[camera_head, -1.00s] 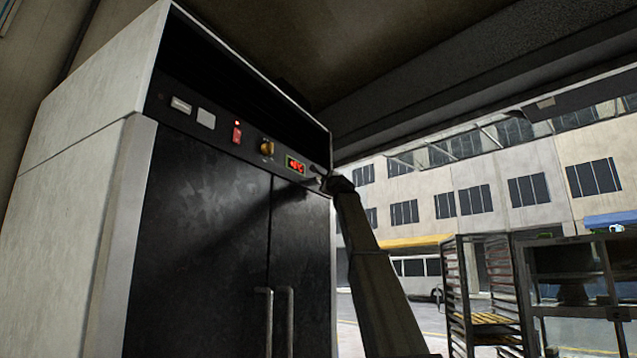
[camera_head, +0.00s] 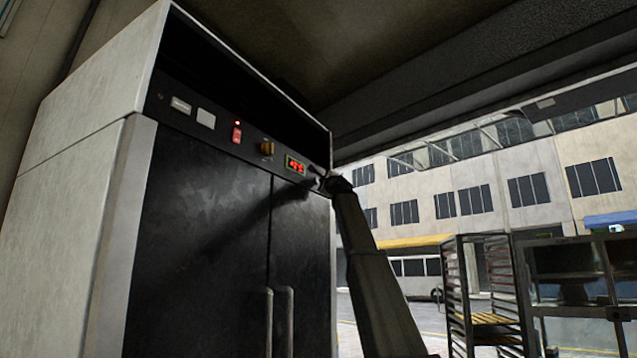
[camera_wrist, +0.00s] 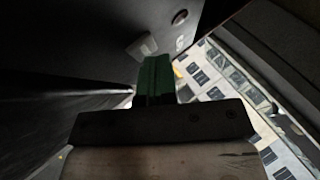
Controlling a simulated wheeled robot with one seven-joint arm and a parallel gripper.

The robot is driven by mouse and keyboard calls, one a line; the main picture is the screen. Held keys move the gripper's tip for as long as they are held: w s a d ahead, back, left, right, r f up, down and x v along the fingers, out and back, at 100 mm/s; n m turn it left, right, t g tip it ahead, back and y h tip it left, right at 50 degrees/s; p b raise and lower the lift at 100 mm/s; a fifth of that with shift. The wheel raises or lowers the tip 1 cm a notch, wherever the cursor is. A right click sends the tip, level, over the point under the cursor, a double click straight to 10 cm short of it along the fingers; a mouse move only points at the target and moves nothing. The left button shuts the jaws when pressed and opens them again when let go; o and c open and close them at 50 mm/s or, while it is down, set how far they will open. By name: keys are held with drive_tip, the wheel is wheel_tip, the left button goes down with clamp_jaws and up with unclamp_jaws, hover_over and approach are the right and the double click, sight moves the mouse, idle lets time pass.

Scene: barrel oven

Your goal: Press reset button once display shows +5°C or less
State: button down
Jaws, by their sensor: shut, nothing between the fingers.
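The tall oven cabinet (camera_head: 60,190) has a dark front panel along its top. A display (camera_head: 296,165) with red lit digits sits near the right end of this panel; the digits are too small to read surely. My gripper (camera_head: 318,173) is at the panel's right end, just right of the display; contact cannot be told. In the wrist view my shut, empty gripper (camera_wrist: 156,62) points at the panel. A round dark reddish button (camera_wrist: 180,17) shows beyond the fingertips, apart from them in the picture. I cannot tell for sure that it is the reset button.
A red switch (camera_head: 236,134) and a yellowish knob (camera_head: 267,148) are on the panel left of the display. Two door handles (camera_head: 279,320) stick out below. A rack (camera_head: 480,290) stands at the right, near an open view to the street.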

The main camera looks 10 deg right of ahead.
drive_tip(key=shift+s+d, duration=0.5)
drive_tip(key=shift+d, duration=0.1)
drive_tip(key=shift+s+d, duration=0.75)
drive_tip(key=shift+d, duration=0.3)
drive_tip(key=shift+s+d, duration=0.7)
drive_tip(key=shift+d, duration=0.3)
